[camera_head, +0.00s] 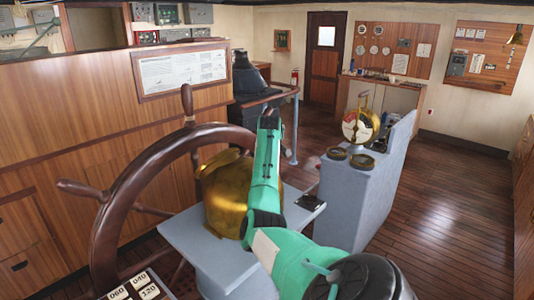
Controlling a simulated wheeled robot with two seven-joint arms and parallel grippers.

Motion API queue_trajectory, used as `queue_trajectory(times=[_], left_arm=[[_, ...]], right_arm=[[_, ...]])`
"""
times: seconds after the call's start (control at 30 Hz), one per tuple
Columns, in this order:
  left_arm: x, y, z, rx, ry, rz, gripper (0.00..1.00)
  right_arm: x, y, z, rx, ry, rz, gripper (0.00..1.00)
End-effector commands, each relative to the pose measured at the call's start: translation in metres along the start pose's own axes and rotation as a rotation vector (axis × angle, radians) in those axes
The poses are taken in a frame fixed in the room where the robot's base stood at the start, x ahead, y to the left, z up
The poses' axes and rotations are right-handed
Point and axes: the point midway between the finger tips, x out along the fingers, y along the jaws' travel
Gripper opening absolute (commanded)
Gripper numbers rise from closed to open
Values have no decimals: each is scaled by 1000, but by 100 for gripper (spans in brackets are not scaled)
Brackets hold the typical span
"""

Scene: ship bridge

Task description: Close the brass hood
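The brass hood (222,196) is a rounded golden shell on a pale blue-grey stand (185,236), behind the wooden wheel. The wheel rim crosses its left side, and my green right arm covers part of its right side. I cannot tell how far open it is. My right arm comes in from the lower right, bends beside the hood and reaches away past it. Its far end is dark, and no gripper fingers show there. My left arm and gripper are not in view.
The large wooden wheel (128,174) stands close at left. A grey console (365,194) with a brass telegraph dial (357,127) stands right of my arm. A small dark device (310,202) lies on the stand's right edge. Open wooden floor (456,205) lies at right.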

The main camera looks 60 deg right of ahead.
Motion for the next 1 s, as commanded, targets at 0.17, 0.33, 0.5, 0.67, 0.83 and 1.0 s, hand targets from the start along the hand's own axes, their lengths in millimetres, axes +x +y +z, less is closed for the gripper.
queue_trajectory(times=[0.17,0.33,0.5,0.67,0.83,1.0], left_arm=[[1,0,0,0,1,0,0],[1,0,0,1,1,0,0],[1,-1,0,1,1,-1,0],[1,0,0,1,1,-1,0],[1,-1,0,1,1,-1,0],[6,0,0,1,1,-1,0]], right_arm=[[3,-3,2,1,-4,-7,0],[4,-4,2,0,-6,-8,24],[4,-4,2,-1,-6,-9,36],[4,-5,2,-3,-7,-10,36],[4,-5,2,-3,-7,-10,36],[-3,-5,2,-3,-6,-8,36]])
